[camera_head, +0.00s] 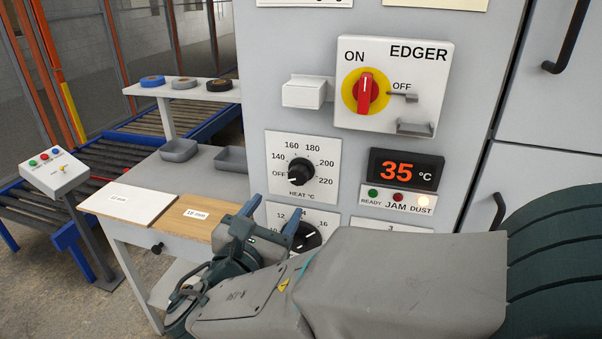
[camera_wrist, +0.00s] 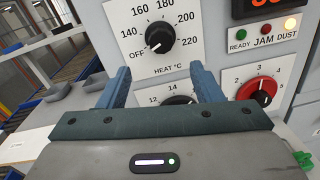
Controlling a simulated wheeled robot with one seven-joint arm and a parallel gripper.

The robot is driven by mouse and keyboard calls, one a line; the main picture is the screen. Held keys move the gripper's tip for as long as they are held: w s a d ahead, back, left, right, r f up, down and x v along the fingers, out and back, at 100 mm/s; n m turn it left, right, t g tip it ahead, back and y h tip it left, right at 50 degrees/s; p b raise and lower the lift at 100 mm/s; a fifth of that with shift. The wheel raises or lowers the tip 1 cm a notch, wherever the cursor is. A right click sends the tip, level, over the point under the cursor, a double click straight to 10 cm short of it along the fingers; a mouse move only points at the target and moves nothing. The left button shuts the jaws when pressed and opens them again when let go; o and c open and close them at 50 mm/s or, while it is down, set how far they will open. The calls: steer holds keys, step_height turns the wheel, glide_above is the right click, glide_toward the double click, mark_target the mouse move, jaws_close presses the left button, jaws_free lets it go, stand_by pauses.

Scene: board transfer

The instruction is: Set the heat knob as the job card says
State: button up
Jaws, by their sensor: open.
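The black heat knob (camera_head: 301,171) sits on a white plate with a dial marked OFF, 140, 160, 180, 200 and 220. Its white pointer is toward OFF, at the lower left. It also shows in the wrist view (camera_wrist: 159,38), above and ahead of my jaws. My gripper (camera_head: 270,220) is open and empty, below the heat knob and in front of the lower dial. In the wrist view its fingers (camera_wrist: 157,84) stand apart with the lower knob (camera_wrist: 178,100) partly visible between them. The job card's text is not readable in either view.
The display (camera_head: 405,171) reads 35 °C. The red EDGER switch (camera_head: 366,92) points to ON. The DUST lamp (camera_head: 423,201) is lit. A red knob (camera_wrist: 258,92) is at the right. A table with boards (camera_head: 130,203) and grey trays stands left.

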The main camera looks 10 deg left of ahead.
mark_target(297, 179)
steer(key=w, duration=0.3)
steer(key=w+d, duration=0.1)
steer(key=w, duration=0.3)
steer(key=w+d, duration=0.1)
steer(key=w, duration=0.3)
steer(key=shift+w+d, duration=0.1)
steer(key=shift+d, duration=0.05)
steer(key=c, duration=0.7)
steer(key=shift+c, duration=1.4)
steer(key=shift+o, duration=0.2)
